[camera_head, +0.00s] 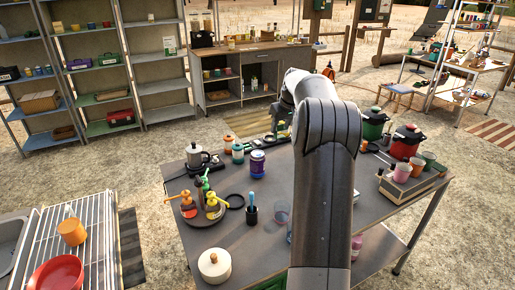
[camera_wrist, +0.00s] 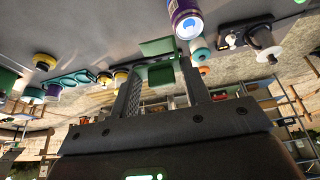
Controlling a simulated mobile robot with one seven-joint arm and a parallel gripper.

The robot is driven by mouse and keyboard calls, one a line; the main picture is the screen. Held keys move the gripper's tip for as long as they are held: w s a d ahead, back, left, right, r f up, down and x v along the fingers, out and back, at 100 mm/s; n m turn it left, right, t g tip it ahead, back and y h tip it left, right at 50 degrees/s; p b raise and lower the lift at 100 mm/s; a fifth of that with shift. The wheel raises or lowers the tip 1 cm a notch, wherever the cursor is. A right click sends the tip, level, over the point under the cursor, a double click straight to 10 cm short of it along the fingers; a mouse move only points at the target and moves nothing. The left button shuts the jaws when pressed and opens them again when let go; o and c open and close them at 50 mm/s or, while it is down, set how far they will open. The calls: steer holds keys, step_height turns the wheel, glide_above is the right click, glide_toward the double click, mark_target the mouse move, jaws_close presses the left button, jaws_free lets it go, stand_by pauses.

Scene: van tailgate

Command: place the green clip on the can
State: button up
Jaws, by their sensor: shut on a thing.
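The green clip (camera_wrist: 160,73) is between the two fingers of my gripper (camera_wrist: 160,64) in the wrist view, with a flat green part showing beyond the fingertips. My gripper is shut on it. A purple can-like container with a pale label (camera_wrist: 186,20) shows just beyond the right finger; I cannot tell whether they touch. In the head view this purple container (camera_head: 257,164) stands upright on the grey table, below and left of my gripper (camera_head: 277,136). My arm hides much of the table's middle there, and the clip is too small to make out.
A tray of colourful bottles (camera_head: 207,207) is nearer. Red and green pots (camera_head: 406,141) stand to the right. Bare tabletop (camera_head: 240,243) shows near the front.

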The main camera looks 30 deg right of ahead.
steer(key=w+a+f, duration=0.3)
steer(key=w+a, duration=0.1)
steer(key=w+a+f, duration=0.2)
steer(key=w, duration=0.1)
steer(key=shift+f, duration=0.3)
steer(key=shift+w+f, duration=0.15)
steer(key=shift+f, duration=1.9)
steer(key=shift+f, duration=0.15)
steer(key=o, duration=0.9)
steer(key=shift+o, duration=0.2)
